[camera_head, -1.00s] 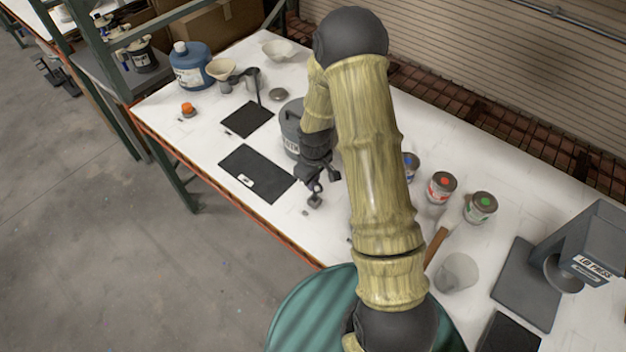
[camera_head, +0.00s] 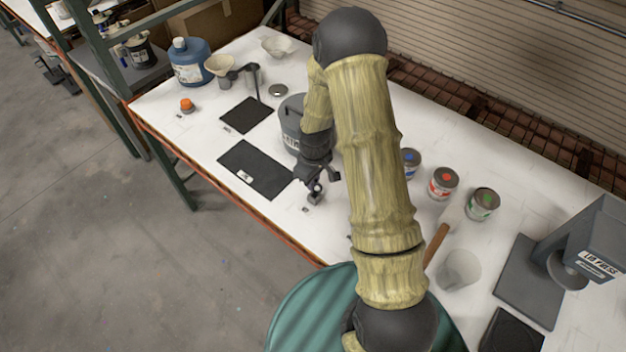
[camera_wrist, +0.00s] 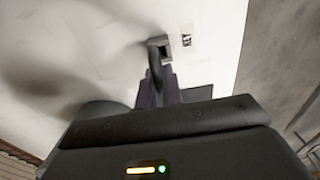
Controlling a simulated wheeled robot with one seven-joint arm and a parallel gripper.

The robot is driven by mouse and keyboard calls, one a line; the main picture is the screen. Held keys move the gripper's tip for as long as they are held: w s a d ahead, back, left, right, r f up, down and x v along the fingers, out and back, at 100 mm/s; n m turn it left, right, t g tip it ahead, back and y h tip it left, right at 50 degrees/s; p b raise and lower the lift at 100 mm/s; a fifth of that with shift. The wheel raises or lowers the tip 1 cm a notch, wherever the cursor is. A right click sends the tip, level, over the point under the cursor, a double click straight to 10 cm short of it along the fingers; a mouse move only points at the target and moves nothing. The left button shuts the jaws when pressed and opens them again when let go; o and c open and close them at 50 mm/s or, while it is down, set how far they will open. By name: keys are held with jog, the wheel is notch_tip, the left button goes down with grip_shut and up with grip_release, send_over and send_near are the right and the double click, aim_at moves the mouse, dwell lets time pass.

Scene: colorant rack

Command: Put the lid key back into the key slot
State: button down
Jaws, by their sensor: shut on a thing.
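My gripper (camera_head: 316,184) points down over the front part of the white table, shut on the dark lid key (camera_wrist: 154,68). In the wrist view the key is a narrow dark bar running from the jaws to a small dark grey block, the key slot (camera_wrist: 166,54). The slot block also shows just below my gripper in the head view (camera_head: 315,199). The key's far end overlaps the block; I cannot tell whether it is inside or only above it. A small printed label (camera_wrist: 187,40) lies on the table beside the block.
A grey can (camera_head: 291,118) stands just behind my gripper, partly hidden by my arm. Dark mats (camera_head: 262,172) lie to the left. Small colorant cans (camera_head: 443,183) and a lid press (camera_head: 590,240) stand to the right. The table's front edge is close.

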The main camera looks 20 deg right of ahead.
jog(key=shift+f, duration=0.1)
jog(key=c, duration=1.5)
grip_release()
notch_tip(320, 180, up, 17)
jog(key=b, duration=0.4)
jog(key=shift+s+d+r, duration=0.1)
jog(key=shift+d+r, duration=0.05)
jog(key=shift+r, duration=0.05)
jog(key=shift+s, duration=0.1)
jog(key=s+m, duration=0.2)
jog(key=s, duration=0.3)
jog(key=s+m+t, duration=0.1)
jog(key=s+m, duration=0.1)
jog(key=s, duration=0.3)
jog(key=s+m+t, duration=0.1)
jog(key=s+m, duration=0.2)
jog(key=s, duration=0.1)
jog(key=shift+s+f, duration=0.2)
jog(key=shift+s, duration=0.2)
